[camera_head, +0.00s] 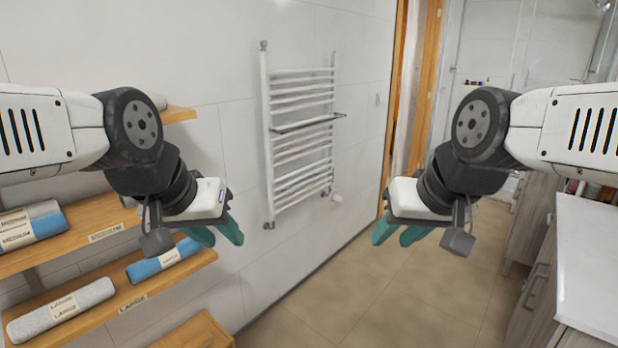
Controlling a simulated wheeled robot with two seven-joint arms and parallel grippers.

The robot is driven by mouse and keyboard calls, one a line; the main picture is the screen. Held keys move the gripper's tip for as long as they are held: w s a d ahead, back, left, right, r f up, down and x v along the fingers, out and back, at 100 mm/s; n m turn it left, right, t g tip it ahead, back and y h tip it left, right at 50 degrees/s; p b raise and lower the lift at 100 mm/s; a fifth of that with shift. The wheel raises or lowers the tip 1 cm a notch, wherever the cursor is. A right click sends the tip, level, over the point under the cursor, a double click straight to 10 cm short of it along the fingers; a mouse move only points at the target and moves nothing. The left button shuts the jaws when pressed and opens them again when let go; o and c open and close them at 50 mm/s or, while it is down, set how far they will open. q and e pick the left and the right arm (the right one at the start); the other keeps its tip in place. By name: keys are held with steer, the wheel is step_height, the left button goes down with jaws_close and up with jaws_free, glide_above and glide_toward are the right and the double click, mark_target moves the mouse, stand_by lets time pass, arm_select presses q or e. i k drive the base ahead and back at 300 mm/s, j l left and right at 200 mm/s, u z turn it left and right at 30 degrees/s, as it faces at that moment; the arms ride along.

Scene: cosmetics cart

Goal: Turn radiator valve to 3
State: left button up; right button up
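A white ladder radiator (300,140) hangs on the tiled wall in the middle of the view, with a rail across its front. A small white valve (335,196) shows at its lower right end; its markings are too small to read. My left gripper (220,236) is left of the radiator, with its teal fingers pointing down and apart from it. My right gripper (395,233) is right of the valve and nearer to me, also with teal fingers pointing down. Neither gripper touches the radiator or valve. Both grippers look open, with nothing between the fingers.
Wooden shelves (118,298) with rolled towels (62,312) stand at the left. A low wooden piece (195,333) is at the bottom. A cabinet with a white top (590,260) is at the right. The tiled floor (370,295) between is clear. A wooden door frame (425,90) stands behind.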

mark_target(335, 198)
steer(key=i+l+u, duration=0.4)
steer(key=i+l, duration=0.2)
steer(key=i+l+u, duration=0.35)
steer(key=i+l, duration=0.15)
steer(key=l, duration=0.25)
steer(key=i+l+u, duration=0.2)
steer(key=l, duration=0.2)
steer(key=i+l+u, duration=0.2)
steer(key=l, duration=0.25)
steer(key=l+u, duration=0.35)
steer(key=l, duration=0.9)
steer(key=i+j, duration=0.2)
steer(key=j, duration=0.1)
